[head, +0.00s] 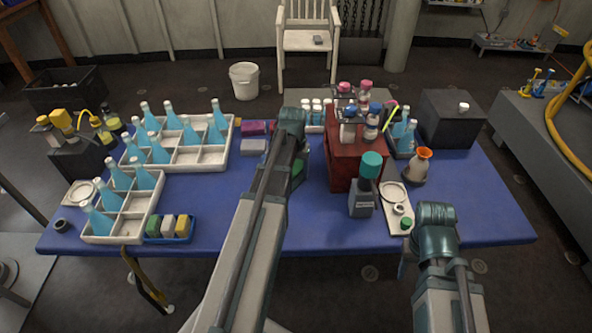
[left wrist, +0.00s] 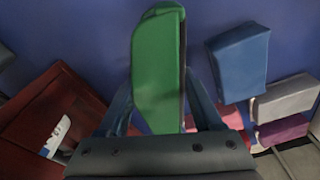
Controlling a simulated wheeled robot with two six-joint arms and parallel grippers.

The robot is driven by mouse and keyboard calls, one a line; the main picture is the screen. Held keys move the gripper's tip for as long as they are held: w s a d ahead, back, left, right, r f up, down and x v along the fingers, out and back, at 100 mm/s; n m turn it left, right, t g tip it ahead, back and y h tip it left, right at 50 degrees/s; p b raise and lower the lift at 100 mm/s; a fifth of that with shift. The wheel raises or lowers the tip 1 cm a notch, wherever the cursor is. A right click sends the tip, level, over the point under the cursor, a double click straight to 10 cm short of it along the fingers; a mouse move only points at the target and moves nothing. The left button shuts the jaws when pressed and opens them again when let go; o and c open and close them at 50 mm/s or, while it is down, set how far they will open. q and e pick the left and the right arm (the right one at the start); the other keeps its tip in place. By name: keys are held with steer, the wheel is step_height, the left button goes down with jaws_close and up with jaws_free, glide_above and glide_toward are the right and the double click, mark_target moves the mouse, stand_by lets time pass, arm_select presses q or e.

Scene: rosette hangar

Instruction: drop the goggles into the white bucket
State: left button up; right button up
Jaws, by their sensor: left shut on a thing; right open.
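In the left wrist view my left gripper (left wrist: 160,108) is shut on a green thing (left wrist: 157,70) with a dark edge. No lenses show, so I cannot tell for sure that it is the goggles. A bit of green (head: 298,168) shows beside my left arm in the head view, above the blue table. The arm hides the jaws there. The white bucket (head: 244,82) stands upright on the floor behind the table, left of the white chair.
White crates (head: 200,157) with blue bottles stand on the left of the blue table (head: 300,230). A red box (head: 343,168) with bottles stands right of my left arm. A blue block (left wrist: 240,62) lies near the green thing. The white chair (head: 307,40) stands behind.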

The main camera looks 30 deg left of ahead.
mark_target(297, 166)
arm_select(q)
steer(key=shift+r+p, duration=0.8)
steer(key=shift+s+d+r+p, duration=0.15)
steer(key=shift+s+r+p, duration=0.05)
steer(key=shift+r+p, duration=0.4)
steer(key=shift+s+d+r+p, duration=0.15)
steer(key=shift+s+r+p, duration=0.05)
steer(key=shift+r+p, duration=0.35)
steer(key=s+d, duration=0.7)
steer(key=s+d+r+p, duration=0.1)
steer(key=s+d, duration=0.2)
steer(key=shift+s+d, duration=0.25)
steer(key=shift+d, duration=0.15)
steer(key=shift+r, duration=0.1)
step_height(297, 166, up, 8)
steer(key=p, duration=0.7)
steer(key=shift+p, duration=0.4)
